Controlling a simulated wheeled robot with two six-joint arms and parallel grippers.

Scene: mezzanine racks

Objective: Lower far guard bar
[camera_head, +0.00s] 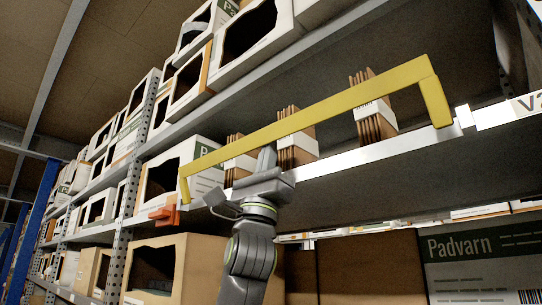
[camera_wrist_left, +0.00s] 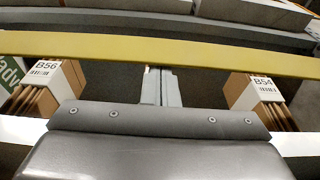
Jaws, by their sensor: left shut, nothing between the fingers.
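The yellow guard bar (camera_head: 310,112) spans the front of a shelf bay in the head view, with a bent arm at each end. It slants up to the right with the camera's tilt. It also crosses the upper part of the left wrist view (camera_wrist_left: 230,55). My left gripper (camera_head: 266,158) is shut and empty, its fingertips close under the middle of the bar. In the left wrist view the shut fingers (camera_wrist_left: 161,86) end at the bar's lower edge; I cannot tell whether they touch it. My right gripper is not in view.
Bundles of labelled cardboard (camera_head: 374,112) stand on the shelf behind the bar, on both sides of my fingers. A white shelf edge (camera_head: 380,152) runs below. An orange bracket (camera_head: 165,215) sits on the left upright. Open boxes (camera_head: 245,40) fill the shelf above.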

